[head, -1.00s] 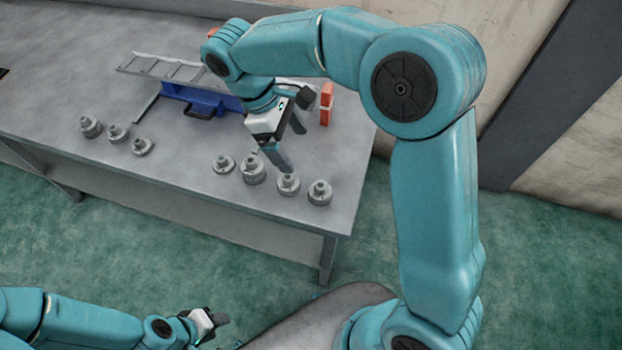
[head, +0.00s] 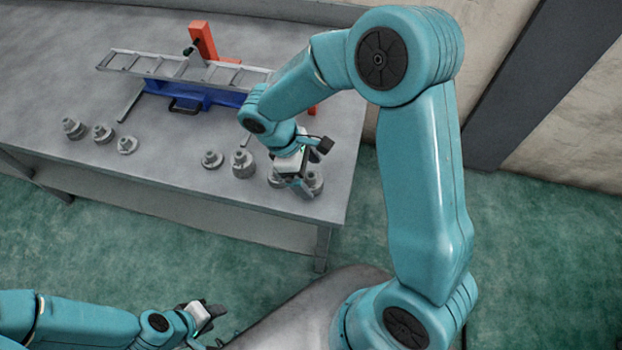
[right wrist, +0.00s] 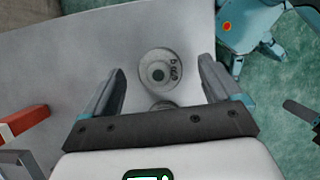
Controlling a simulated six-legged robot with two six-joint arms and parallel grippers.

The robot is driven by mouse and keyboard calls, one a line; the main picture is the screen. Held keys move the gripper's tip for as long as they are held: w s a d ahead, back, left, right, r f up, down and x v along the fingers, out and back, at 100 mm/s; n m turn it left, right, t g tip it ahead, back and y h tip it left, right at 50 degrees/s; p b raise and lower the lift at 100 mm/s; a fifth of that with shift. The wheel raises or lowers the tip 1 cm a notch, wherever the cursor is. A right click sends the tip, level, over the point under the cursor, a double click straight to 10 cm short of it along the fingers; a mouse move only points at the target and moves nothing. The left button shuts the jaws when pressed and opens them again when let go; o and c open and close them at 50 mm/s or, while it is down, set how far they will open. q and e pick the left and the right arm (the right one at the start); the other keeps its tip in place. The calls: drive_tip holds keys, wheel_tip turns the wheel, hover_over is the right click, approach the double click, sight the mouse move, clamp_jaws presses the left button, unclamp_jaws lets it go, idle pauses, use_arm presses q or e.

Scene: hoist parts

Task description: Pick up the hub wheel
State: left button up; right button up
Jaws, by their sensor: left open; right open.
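Several grey stepped round parts stand on the table, and I cannot tell for certain which is the hub wheel. My right gripper (head: 297,188) is open over the rightmost parts and partly hides them. In the right wrist view, a round grey part (right wrist: 160,75) with a central bore and dark lettering lies between the open fingers (right wrist: 163,68), with no visible contact. A second part (right wrist: 163,106) is mostly hidden behind the gripper's palm. My left gripper (head: 208,315) is open and empty, low at the front, away from the table.
Other grey parts stand at the left (head: 103,133) and middle (head: 212,159) of the table (head: 60,75). Behind them are a grey ladder-like rail (head: 150,66), a blue fixture (head: 190,95) and an orange-red upright (head: 203,42). The table's front edge is close to the parts.

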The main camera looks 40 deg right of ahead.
drive_tip(key=shift+x, duration=0.95)
drive_tip(key=shift+w, duration=0.1)
drive_tip(key=c, duration=1.7)
drive_tip(key=shift+o, duration=0.2)
